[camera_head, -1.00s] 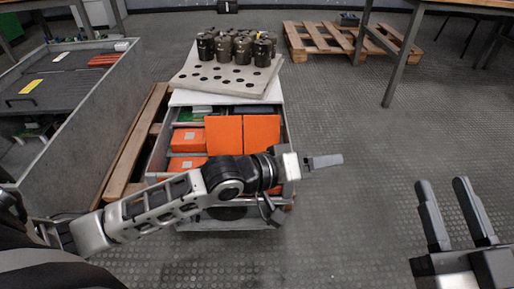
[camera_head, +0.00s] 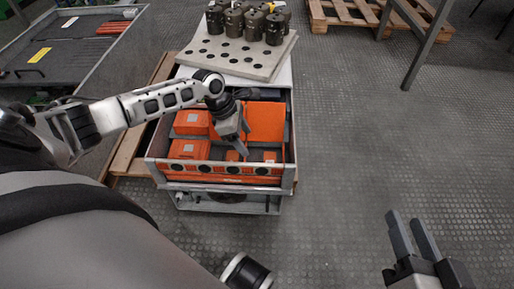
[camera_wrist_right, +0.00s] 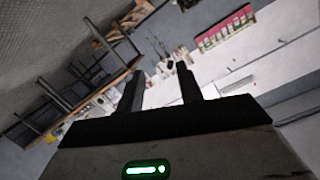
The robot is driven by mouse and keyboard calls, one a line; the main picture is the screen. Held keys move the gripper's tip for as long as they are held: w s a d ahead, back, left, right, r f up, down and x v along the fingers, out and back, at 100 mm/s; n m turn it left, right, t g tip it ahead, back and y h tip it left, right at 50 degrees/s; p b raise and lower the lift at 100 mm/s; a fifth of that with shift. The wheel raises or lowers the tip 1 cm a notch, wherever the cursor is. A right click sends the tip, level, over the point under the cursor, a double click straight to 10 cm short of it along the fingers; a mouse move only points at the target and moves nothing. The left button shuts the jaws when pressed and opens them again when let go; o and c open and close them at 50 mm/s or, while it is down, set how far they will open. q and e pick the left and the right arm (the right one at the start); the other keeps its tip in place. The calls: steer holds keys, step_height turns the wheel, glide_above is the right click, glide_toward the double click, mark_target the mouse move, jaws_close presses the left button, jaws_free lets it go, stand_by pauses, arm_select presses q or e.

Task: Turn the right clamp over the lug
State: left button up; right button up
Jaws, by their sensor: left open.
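An open drawer (camera_head: 290,178) in the head view holds orange parts, with a row of dark round openings along its orange front. Two small orange pieces, one at the left (camera_head: 232,155) and one at the right (camera_head: 270,157), sit in its front part; I cannot tell whether they are the clamps. No lug can be made out. My left gripper (camera_head: 243,150) is open and points down over the drawer, between these pieces; contact is unclear. My right gripper (camera_head: 403,217) is open and empty, well right of the drawer; it also shows in the right wrist view (camera_wrist_right: 160,72).
Orange boxes (camera_head: 188,149) and an upright-looking orange panel (camera_head: 265,122) fill the drawer behind. A grey perforated board (camera_head: 235,58) with several dark cylinders (camera_head: 274,30) stands above. A wooden pallet (camera_head: 335,14) lies at the back.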

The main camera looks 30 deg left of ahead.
mark_target(259, 160)
arm_select(q)
steer(key=b+x, duration=0.3)
steer(key=x, duration=0.3)
steer(key=shift+f, duration=0.2)
steer(key=b+x, duration=0.1)
steer(key=x, duration=0.1)
steer(key=shift+w+d+f, duration=0.15)
steer(key=shift+w+f, duration=0.05)
steer(key=shift+f, duration=0.15)
steer(key=shift+d+f, duration=0.1)
steer(key=shift+f, duration=0.1)
arm_select(e)
steer(key=r+t, duration=0.1)
steer(key=w+r+n+t+y, duration=0.1)
steer(key=r, duration=0.1)
steer(key=w+r+t+y, duration=0.1)
steer(key=r, duration=0.1)
steer(key=shift+w+d+n+t, duration=0.1)
steer(key=shift+n+t, duration=0.2)
steer(key=shift+t, duration=0.1)
arm_select(q)
steer(key=c, duration=1)
steer(key=shift+r, duration=0.1)
arm_select(e)
steer(key=shift+r, duration=0.1)
